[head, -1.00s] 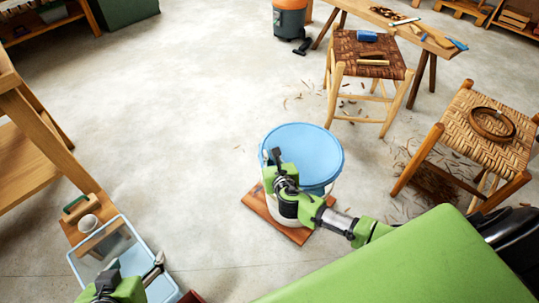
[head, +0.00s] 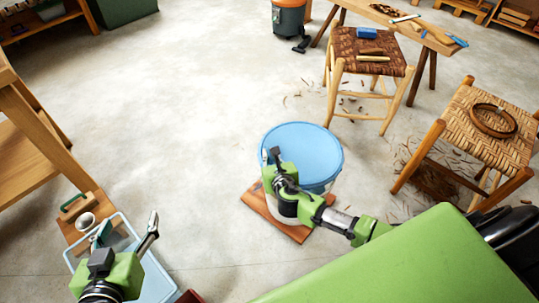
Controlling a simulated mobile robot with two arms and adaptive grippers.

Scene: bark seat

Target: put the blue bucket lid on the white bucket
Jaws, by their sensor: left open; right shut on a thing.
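The round blue bucket lid (head: 308,148) lies over the top of the white bucket (head: 283,213), covering its mouth from this view. I cannot tell whether its rim is pressed down all round. The bucket stands upright on a reddish wooden board (head: 257,203) on the floor. My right gripper (head: 271,157) is shut on the lid at its near left edge, and its arm hides part of the bucket. My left gripper (head: 127,230) is open and empty, well to the left of the bucket, above a clear blue-rimmed bin.
The clear bin (head: 160,284) stands at lower left beside a wooden board with a brush and a small round item (head: 86,222). A woven stool (head: 370,48) and a woven chair seat (head: 488,130) stand to the right. The floor left of the bucket is clear.

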